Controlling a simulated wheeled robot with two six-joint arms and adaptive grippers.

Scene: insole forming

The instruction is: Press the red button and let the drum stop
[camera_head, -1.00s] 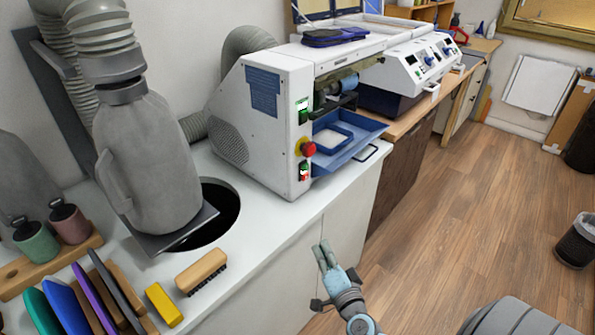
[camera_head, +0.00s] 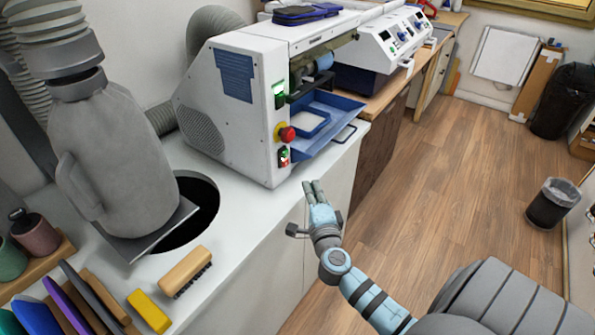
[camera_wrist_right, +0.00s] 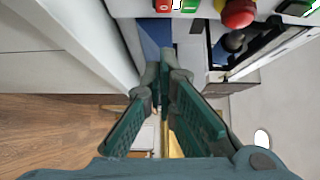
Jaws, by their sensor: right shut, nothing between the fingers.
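The white machine (camera_head: 225,110) stands on the counter in the head view. Its front panel carries a red mushroom button (camera_head: 287,133) on a yellow base, which also shows at the top of the right wrist view (camera_wrist_right: 238,13). Below it is a switch with red and green parts (camera_head: 283,157), also seen in the wrist view (camera_wrist_right: 175,6). A blue drum (camera_head: 323,60) sits in the machine's opening; I cannot tell whether it turns. My right gripper (camera_head: 314,185) is shut and empty, below and right of the red button, apart from it. My left gripper is not in view.
A green switch (camera_head: 280,95) is above the red button. A blue tray (camera_head: 325,120) juts out beside the panel. The white counter edge (camera_head: 270,240) lies left of my right gripper. The wood floor (camera_head: 440,180) to the right is mostly clear.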

